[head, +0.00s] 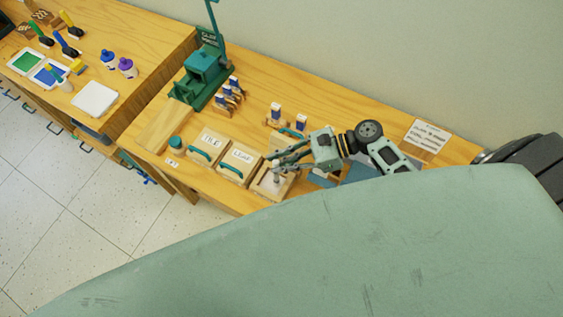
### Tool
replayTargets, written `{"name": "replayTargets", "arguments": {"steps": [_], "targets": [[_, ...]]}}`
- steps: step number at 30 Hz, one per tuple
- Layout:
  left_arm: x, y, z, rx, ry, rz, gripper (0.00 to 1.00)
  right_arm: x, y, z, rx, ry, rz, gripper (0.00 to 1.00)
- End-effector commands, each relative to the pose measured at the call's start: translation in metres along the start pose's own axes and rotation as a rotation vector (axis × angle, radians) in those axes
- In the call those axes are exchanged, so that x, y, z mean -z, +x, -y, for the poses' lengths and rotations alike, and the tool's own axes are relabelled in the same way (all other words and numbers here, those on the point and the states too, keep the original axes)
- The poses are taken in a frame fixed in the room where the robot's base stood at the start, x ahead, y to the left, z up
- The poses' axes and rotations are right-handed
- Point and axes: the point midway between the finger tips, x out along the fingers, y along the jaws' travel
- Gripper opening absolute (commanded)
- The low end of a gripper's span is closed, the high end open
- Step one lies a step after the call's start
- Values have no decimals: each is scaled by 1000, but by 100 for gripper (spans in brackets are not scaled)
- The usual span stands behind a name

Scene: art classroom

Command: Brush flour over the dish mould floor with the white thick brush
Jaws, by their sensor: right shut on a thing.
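My right gripper (280,163) reaches in from the right over the workbench and is shut on a small, mostly hidden item that fits the white thick brush (277,178). It points down into an open wooden mould (259,191) with a pale floor. Whether the bristles touch the floor, and how much flour lies there, is too small to tell. Two lidded wooden boxes with teal handles and white labels, one on the left (208,143) and one nearer (239,161), stand just left of the open mould. My left gripper is not in view.
A teal press (205,66) stands at the back left of the bench. Several blue-and-white stamps (275,112) stand behind the moulds. A sign (428,135) lies to the right. The left table (131,28) holds paint trays and bottles (126,68). My own body hides the foreground.

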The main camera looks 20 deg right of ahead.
Motion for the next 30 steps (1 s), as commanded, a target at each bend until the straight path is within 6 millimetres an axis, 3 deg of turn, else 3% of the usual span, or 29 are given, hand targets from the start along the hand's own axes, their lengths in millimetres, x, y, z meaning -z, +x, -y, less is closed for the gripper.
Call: {"name": "replayTargets", "arguments": {"steps": [17,30], "targets": [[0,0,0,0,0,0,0,-13,-6,0,0,-2,0,0],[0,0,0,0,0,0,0,-53,-22,0,0,-3,-1,0]]}}
